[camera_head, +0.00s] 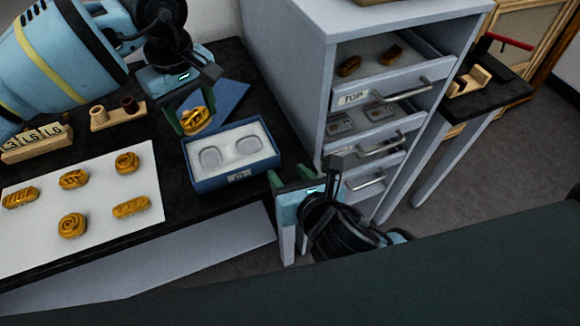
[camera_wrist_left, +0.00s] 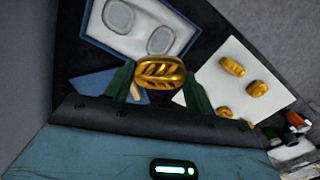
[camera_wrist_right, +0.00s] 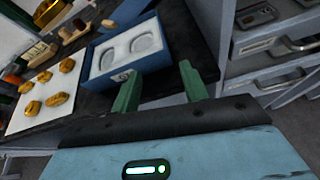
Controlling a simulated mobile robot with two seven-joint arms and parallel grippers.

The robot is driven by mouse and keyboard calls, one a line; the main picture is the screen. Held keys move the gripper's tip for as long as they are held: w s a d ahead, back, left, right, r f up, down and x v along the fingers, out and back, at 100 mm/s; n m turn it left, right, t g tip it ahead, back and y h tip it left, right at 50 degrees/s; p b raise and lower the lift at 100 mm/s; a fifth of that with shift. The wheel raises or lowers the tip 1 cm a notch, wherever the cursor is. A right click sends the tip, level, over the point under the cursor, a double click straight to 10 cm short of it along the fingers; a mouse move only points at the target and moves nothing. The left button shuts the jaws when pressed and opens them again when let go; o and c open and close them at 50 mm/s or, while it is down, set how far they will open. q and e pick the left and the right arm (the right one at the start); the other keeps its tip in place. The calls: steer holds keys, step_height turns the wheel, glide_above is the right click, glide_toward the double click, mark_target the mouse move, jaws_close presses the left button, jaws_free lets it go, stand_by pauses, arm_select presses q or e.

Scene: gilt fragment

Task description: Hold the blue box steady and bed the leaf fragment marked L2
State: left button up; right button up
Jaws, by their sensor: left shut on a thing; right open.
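The blue box (camera_head: 205,184) sits open on the black table, with two empty oval recesses in its white padding. A small label on its front wall is too small to read. My left gripper (camera_head: 196,119) is shut on a gold leaf fragment (camera_wrist_left: 160,72), held above the table at the box's back left. Its L2 mark does not show. My right gripper (camera_head: 293,182) is open and empty, off the box's front right corner. In the right wrist view, the box (camera_wrist_right: 103,85) lies beyond the fingers, apart from them.
A white sheet (camera_head: 100,195) holds several gold pieces at the left. A labelled wooden block (camera_head: 36,144) and a wooden peg stand (camera_head: 118,117) lie behind it. A blue panel (camera_head: 228,97) lies behind the box. A grey cabinet (camera_head: 290,60) with open drawers stands close at right.

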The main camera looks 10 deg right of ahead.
mark_target(265, 136)
steer(key=shift+n+t, duration=0.4)
steer(key=shift+n, duration=0.5)
steer(key=x, duration=0.4)
steer(key=r+x, duration=0.1)
steer(key=x, duration=0.6)
steer(key=shift+w, duration=0.6)
jaws_close()
